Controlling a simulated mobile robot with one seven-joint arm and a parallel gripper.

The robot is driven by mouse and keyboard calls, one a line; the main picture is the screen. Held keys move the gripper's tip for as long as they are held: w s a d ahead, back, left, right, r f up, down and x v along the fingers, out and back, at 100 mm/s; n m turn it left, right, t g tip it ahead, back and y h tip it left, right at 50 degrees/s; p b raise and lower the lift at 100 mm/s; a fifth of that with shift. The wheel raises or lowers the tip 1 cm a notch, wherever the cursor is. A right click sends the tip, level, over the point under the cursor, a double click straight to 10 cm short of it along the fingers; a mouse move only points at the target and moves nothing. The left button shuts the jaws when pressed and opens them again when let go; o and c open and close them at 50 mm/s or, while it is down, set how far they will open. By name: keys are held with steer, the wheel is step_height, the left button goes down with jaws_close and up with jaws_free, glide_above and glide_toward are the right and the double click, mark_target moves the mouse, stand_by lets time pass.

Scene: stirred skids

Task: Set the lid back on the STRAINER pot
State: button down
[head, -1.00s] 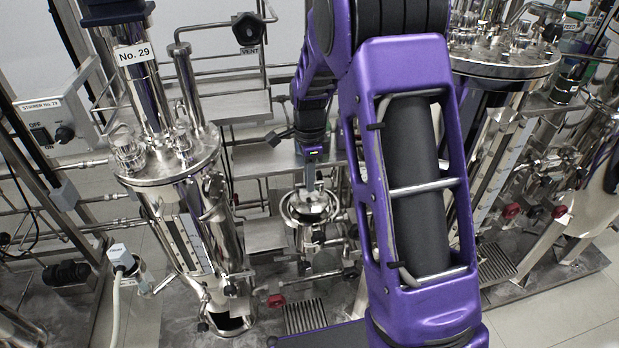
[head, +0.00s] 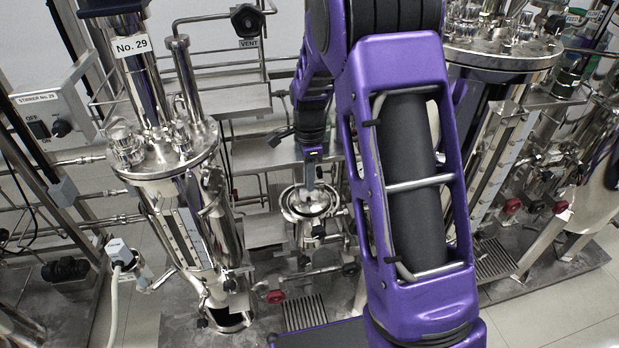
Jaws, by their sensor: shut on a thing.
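My gripper (head: 311,178) shows small in the head view, at the end of my purple arm, pointing down over the strainer pot. It is shut on the lid (head: 303,200), a small round shiny metal piece, from above. The strainer pot (head: 304,232) is a steel vessel with a wide round rim, standing between the two big vessels. The lid appears within the outline of the rim and close to it. I cannot tell whether it touches or sits level. The fingertips and the lid's grip are too small to see clearly.
A tall steel vessel marked No. 29 (head: 178,165) stands to the left, and another large vessel (head: 500,60) to the right. Steel step-like shelves (head: 222,106) and a pipe with a VENT knob (head: 247,20) are behind. Pipes and red-handled valves surround the pot.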

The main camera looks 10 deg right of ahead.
steer(key=shift+f, duration=0.65)
stand_by(0.9)
steer(key=c, duration=0.8)
jaws_free()
steer(key=shift+c, duration=0.2)
step_height(320, 180, up, 17)
steer(key=p, duration=0.3)
steer(key=shift+r, duration=0.2)
